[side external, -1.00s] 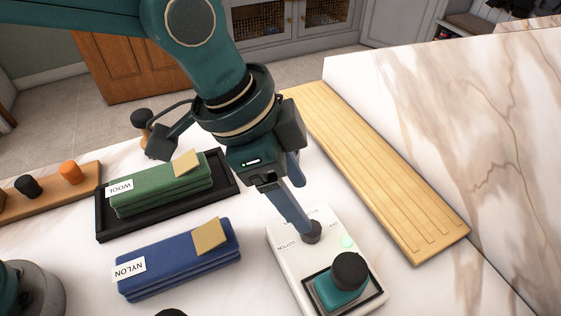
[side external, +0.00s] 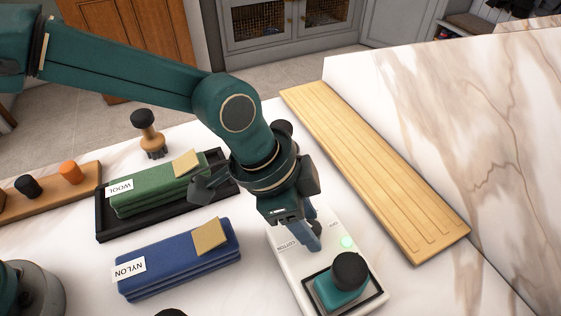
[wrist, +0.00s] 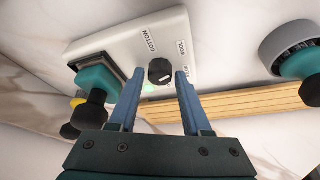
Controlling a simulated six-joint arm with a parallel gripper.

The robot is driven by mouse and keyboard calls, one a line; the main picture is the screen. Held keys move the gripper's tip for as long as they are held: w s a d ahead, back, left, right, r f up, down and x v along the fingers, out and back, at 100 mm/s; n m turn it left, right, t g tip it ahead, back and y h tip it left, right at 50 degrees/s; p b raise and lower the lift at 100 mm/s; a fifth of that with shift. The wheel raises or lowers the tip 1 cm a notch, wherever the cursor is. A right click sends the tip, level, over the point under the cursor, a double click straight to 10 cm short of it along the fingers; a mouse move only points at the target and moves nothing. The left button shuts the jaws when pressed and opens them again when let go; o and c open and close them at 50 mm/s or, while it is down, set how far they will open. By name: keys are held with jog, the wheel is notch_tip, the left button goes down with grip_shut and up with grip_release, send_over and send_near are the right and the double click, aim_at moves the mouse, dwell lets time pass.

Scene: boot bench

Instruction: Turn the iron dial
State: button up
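The iron dial is a small dark round knob with a pale mark (wrist: 160,72), on a white control base (wrist: 115,42) with small labels, one reading COTTON. In the side view the dial (side external: 317,229) is partly hidden by my fingers. My gripper (side external: 309,240) points down over the base. In the wrist view its two blue fingers are apart, one on each side of the dial, with gaps visible; finger contact cannot be told. A teal iron with a black knob (side external: 349,270) sits in a dark-framed recess on the base, beside a lit green light (side external: 347,242).
Green folded cloth marked WOOL (side external: 160,188) lies on a black tray (side external: 101,225). Blue cloth marked NYLON (side external: 180,262) lies nearer. A wooden board (side external: 375,170) runs behind the base. A wooden-handled brush (side external: 149,135) and a peg rack (side external: 50,195) stand left.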

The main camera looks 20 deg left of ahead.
grip_shut()
jog(key=shift+n+t, duration=0.3)
jog(key=shift+n, duration=0.5)
jog(key=shift+o, duration=2.4)
grip_release()
jog(key=shift+v, duration=2.6)
